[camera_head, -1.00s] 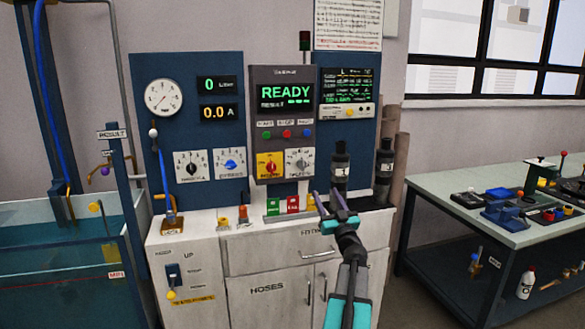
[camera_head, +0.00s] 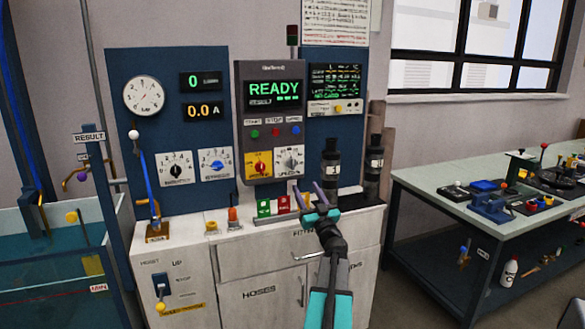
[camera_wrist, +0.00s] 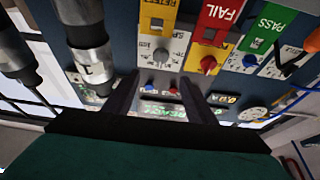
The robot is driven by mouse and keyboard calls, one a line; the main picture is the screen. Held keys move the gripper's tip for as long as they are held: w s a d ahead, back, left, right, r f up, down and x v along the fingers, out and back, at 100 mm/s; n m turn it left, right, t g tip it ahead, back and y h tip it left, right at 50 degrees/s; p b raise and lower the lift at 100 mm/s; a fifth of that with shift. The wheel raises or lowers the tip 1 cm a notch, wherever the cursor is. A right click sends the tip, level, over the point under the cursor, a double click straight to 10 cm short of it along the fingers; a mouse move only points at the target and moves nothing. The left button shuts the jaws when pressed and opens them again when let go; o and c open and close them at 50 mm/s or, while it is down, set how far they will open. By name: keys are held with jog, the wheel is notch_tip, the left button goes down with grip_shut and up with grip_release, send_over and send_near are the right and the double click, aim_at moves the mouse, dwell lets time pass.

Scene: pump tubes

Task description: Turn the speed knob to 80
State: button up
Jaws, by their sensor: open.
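A grey knob on a white dial plate (camera_head: 289,163) sits at the lower right of the READY console. Its small label is blurred in the head view; in the wrist view the plate seems to carry letters starting "SP". The grey knob (camera_wrist: 161,55) shows there beyond my fingertips, roughly centred between them. I cannot read its setting. My gripper (camera_head: 308,188) is open and empty, below and slightly right of that knob in the head view. Its two dark fingers (camera_wrist: 160,84) stand apart in the wrist view, not visibly touching anything.
A red knob on a yellow plate (camera_head: 259,165) is just left of the grey one. A blue knob (camera_head: 215,166) and a black knob (camera_head: 177,169) are farther left. Dark cylinders (camera_head: 331,165) stand close right of my gripper. The console screen (camera_head: 274,94) reads READY.

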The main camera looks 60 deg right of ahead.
aim_at(293, 165)
jog(key=shift+p+x, duration=0.3)
jog(key=shift+x, duration=6.4)
jog(key=shift+a+r, duration=0.1)
jog(key=shift+c, duration=0.4)
jog(key=c, duration=1)
